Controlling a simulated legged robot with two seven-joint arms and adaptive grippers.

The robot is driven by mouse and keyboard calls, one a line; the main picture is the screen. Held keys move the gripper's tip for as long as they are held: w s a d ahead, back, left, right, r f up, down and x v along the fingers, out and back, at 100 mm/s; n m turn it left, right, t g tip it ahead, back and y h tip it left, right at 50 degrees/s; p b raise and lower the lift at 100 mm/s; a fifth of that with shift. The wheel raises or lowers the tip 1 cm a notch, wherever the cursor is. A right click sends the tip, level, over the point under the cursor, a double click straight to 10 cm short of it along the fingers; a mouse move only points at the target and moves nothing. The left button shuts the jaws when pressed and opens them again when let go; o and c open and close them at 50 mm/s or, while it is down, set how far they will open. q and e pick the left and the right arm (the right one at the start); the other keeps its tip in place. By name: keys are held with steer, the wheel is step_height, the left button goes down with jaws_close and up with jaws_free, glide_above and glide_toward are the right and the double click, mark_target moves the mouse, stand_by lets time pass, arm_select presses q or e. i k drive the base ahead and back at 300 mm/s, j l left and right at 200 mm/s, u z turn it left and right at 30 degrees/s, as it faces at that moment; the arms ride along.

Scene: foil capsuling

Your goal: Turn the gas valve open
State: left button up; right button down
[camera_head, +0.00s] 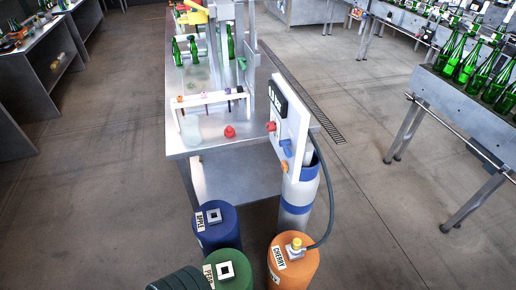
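An orange cylinder (293,268) labelled CHERRY stands at the bottom centre. A yellow-topped fitting (296,244) sits on its top, and a dark hose (329,200) runs from it up to the white panel (290,125). The panel carries a red knob (271,126), a blue part (286,148) and an orange knob (284,166). A grey cylinder (299,194) with blue bands stands below the panel. I cannot tell from the picture which part is the gas valve or how it is set. Neither gripper's fingers show.
Blue (219,232) and green (228,275) cylinders stand left of the orange one. A black ribbed shape is at the bottom edge. The metal table (235,150) holds green bottles (193,49) and a red piece (229,131). Open floor lies to the right.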

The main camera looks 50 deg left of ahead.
mark_target(284, 144)
steer(key=u, duration=1.35)
steer(key=i+l+z, duration=0.45)
steer(key=l, duration=0.2)
